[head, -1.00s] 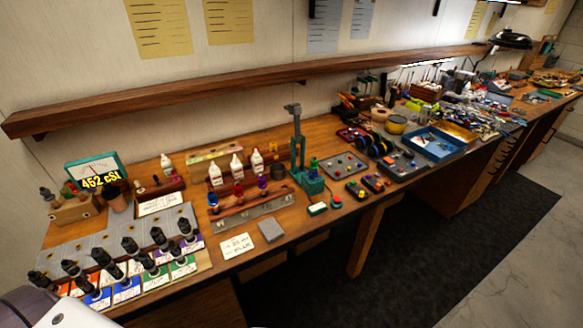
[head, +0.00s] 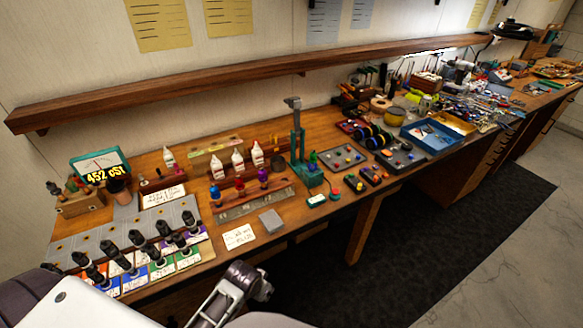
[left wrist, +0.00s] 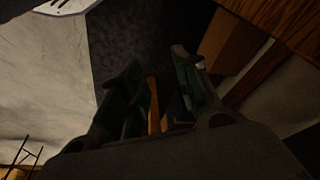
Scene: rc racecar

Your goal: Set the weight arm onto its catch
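A green stand (head: 298,150) with a tall upright post stands on the workbench, right of centre in the head view. A grey piece (head: 293,103), which may be the weight arm, sits at the top of the post. It is too small to tell the catch or how the arm rests. My left gripper (head: 258,284) is low in the head view, in front of the bench edge and well apart from the stand. In the left wrist view its two fingers (left wrist: 160,80) are spread, with nothing between them. My right gripper is not in view.
Small bottles (head: 238,162), a grey block (head: 271,221), a white card (head: 238,237) and a row of black-topped droppers crowd the bench. A grey tray (head: 342,157) lies right of the stand. A long wooden shelf (head: 200,88) runs above. Dark floor mat (head: 420,250) is clear.

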